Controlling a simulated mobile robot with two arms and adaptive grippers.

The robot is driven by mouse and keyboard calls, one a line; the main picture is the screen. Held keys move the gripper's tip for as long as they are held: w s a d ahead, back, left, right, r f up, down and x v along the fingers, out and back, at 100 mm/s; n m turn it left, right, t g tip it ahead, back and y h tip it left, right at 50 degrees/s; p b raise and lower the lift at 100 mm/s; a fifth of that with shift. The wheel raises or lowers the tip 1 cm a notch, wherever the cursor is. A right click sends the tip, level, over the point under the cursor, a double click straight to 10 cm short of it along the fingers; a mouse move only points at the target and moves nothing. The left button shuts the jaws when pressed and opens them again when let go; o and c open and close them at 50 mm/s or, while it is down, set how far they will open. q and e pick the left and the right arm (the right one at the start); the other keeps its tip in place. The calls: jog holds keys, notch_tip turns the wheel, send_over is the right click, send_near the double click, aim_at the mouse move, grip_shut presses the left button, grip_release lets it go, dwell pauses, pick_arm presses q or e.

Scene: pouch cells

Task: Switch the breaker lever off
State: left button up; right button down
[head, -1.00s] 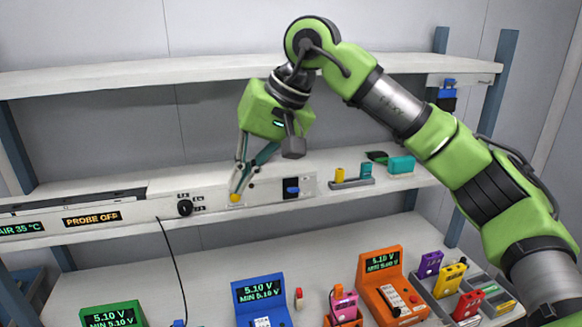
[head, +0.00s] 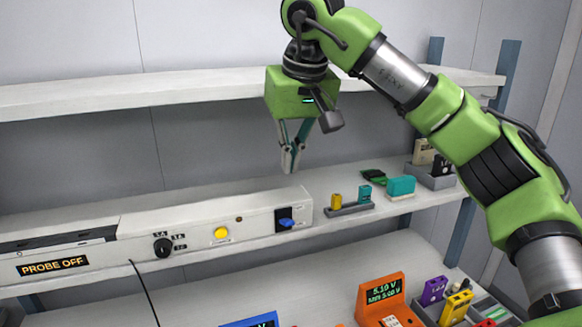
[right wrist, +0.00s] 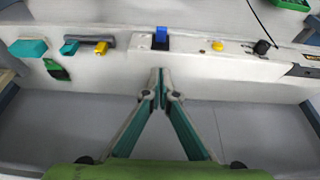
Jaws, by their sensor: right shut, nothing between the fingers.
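The breaker lever (head: 286,223) is a small blue handle on a black plate on the front of the white panel box on the middle shelf. It also shows in the right wrist view (right wrist: 161,36), beyond my fingertips. My right gripper (head: 289,168) is shut and empty. It hangs in the air above the panel box near the breaker, pointing down and apart from the lever. Its fingertips meet in the right wrist view (right wrist: 160,75). My left gripper is not in view.
On the panel are a yellow button (head: 222,233), a black knob (head: 163,247) and a "PROBE OFF" display (head: 52,266). Right of the box stand a grey holder (head: 350,208) and a teal block (head: 401,186). The upper shelf (head: 150,90) runs behind my right arm.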

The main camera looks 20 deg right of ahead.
jog(key=p, duration=0.1)
send_over(287, 220)
jog(key=f, duration=0.5)
jog(key=shift+s+f, duration=0.1)
jog(key=shift+s, duration=0.15)
notch_tip(287, 220, down, 4)
jog(key=shift+r+p, duration=0.1)
jog(key=shift+p, duration=0.55)
jog(key=shift+s+f, duration=0.55)
jog(key=shift+f, duration=0.2)
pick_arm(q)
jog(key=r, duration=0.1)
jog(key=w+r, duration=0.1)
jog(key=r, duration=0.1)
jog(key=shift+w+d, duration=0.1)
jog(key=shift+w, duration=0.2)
pick_arm(e)
jog(key=shift+f, duration=0.1)
jog(key=shift+w, duration=0.1)
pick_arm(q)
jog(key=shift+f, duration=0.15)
